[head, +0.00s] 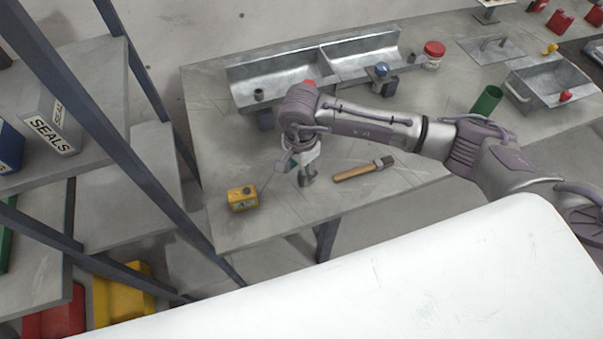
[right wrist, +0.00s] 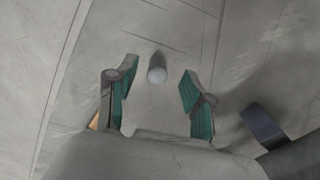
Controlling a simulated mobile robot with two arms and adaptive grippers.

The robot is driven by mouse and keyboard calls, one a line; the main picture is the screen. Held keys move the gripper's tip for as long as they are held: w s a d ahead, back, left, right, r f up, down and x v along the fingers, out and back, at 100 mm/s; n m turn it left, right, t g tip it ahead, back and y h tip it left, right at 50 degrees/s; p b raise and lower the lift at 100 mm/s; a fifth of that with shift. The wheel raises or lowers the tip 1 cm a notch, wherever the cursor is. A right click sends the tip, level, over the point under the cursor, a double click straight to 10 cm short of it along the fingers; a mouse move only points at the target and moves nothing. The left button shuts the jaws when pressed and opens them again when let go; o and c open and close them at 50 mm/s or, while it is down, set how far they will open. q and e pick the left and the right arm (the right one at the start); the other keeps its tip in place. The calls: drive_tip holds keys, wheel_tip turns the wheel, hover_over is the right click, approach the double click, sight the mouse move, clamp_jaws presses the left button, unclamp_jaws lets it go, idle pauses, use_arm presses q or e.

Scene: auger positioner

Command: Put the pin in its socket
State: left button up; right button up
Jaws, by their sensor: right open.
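A small grey round-topped peg, which looks like the pin (right wrist: 157,70), stands on the bench in the right wrist view. It is between and slightly beyond the fingertips, with a gap on each side. My right gripper (right wrist: 148,92) is open and empty, with teal pads facing each other. In the head view my right gripper (head: 306,178) points down low over the bench, and I cannot make out the pin there. A yellow block (head: 242,199) with a dark round feature on top sits left of the gripper; I cannot tell whether this is the socket. My left gripper is not in view.
A wooden-handled hammer or brush (head: 362,170) lies right of the gripper. A metal trough (head: 275,85) stands behind, with a red-lidded jar (head: 433,55) and a green cylinder (head: 487,101) further right. Shelving (head: 105,150) is at left. Bench between block and gripper is clear.

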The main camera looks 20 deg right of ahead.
sight(301, 173)
drive_tip(key=shift+s+f+p, duration=0.1)
drive_tip(key=shift+f+p, duration=0.25)
drive_tip(key=shift+f, duration=1.2)
drive_tip(key=shift+c, duration=0.4)
clamp_jaws()
drive_tip(key=shift+r, duration=0.1)
